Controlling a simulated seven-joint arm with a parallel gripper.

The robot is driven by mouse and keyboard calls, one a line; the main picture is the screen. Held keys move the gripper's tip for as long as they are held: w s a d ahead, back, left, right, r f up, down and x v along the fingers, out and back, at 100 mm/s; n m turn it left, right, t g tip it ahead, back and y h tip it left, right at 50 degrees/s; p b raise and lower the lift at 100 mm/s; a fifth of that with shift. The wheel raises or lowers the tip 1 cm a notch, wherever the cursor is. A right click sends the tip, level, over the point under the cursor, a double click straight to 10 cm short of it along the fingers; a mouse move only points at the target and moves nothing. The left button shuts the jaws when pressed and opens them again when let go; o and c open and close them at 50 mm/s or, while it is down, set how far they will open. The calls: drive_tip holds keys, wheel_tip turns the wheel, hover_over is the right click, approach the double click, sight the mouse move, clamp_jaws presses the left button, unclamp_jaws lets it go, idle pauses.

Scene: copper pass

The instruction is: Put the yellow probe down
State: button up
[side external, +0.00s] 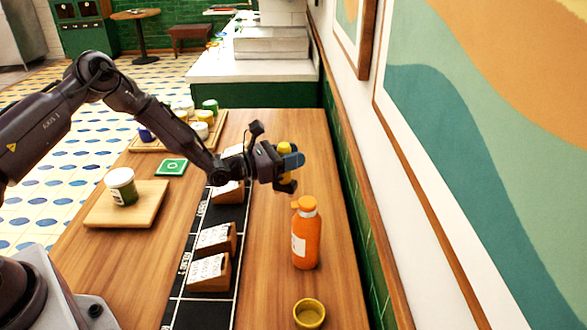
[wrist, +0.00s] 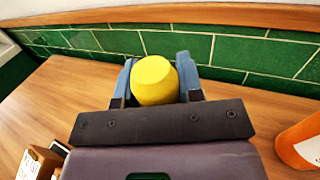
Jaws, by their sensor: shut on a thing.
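The yellow probe (wrist: 154,80) sits between the two blue fingers of my gripper (wrist: 160,85) in the wrist view, and the fingers are shut on it. In the side view, my gripper (side external: 290,162) is above the right part of the wooden counter, behind the orange bottle. A part of the yellow probe (side external: 285,149) shows there beside a blue finger. The rest of the probe is hidden by the gripper. I cannot tell whether the probe touches the counter.
An orange bottle (side external: 306,238) stands in front of my gripper, and a small yellow bowl (side external: 309,313) is nearer. Wooden card holders (side external: 209,273) line a black strip to the left. A jar (side external: 121,187) stands on a wooden board (side external: 150,205). A green-tiled wall (wrist: 255,55) borders the counter.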

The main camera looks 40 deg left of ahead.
drive_tip(key=shift+w+f, duration=0.2)
drive_tip(key=shift+f, duration=0.8)
drive_tip(key=shift+w+f, duration=0.15)
drive_tip(key=shift+f, duration=0.8)
drive_tip(key=shift+f, duration=0.15)
drive_tip(key=o, duration=1)
